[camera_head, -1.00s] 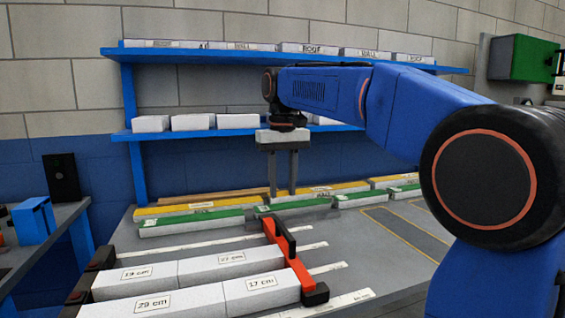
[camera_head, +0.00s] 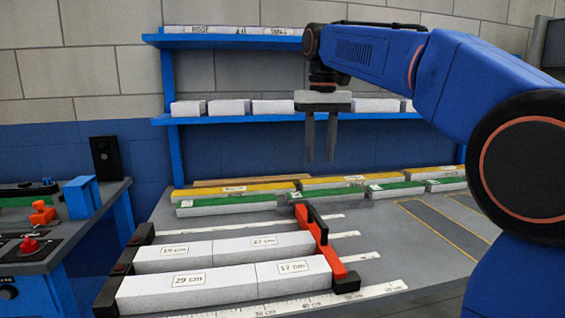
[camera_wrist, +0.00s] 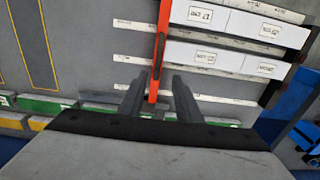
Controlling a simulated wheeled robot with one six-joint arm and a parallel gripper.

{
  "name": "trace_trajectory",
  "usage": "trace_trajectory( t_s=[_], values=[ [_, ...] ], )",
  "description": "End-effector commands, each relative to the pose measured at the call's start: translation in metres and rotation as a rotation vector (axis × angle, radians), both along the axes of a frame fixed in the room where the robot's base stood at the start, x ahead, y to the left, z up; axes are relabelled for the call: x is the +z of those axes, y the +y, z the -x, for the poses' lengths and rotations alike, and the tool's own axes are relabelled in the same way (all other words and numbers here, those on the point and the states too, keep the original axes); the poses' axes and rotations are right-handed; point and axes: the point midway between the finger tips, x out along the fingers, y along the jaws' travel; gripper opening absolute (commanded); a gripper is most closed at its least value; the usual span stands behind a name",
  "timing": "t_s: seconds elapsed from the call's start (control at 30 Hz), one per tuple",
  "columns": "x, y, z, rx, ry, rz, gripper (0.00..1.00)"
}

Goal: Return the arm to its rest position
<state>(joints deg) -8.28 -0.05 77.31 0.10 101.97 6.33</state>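My gripper (camera_head: 321,160) hangs upright in front of the lower shelf, well above the workbench. Its two grey fingers point down, apart from each other, with nothing between them. In the wrist view my gripper (camera_wrist: 157,98) shows the same gap between the fingers, with the orange clamp bar (camera_wrist: 160,50) below. My blue arm reaches in from the right and is bent at the elbow.
The bench holds white panels marked 29 cm (camera_head: 190,290) and 17 cm (camera_head: 300,279) beside the orange stop bar (camera_head: 321,240). Yellow- and green-edged panels (camera_head: 235,205) lie behind. The blue lower shelf (camera_head: 235,118) carries white blocks. The bench's right side is open.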

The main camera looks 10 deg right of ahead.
Motion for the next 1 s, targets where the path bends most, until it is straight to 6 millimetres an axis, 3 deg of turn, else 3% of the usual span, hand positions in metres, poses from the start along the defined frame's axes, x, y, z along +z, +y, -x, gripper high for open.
trace_trajectory(
  t_s=[0.17, 0.47, 0.77, 1.0],
  values=[
    [-0.02, -0.014, 0.037, -0.006, -0.048, -0.006, 0.31],
    [-0.079, -0.038, 0.107, -0.014, -0.146, -0.012, 0.31],
    [-0.155, -0.056, 0.18, -0.022, -0.243, -0.014, 0.31],
    [-0.228, -0.067, 0.236, -0.027, -0.321, -0.01, 0.31]
  ],
)
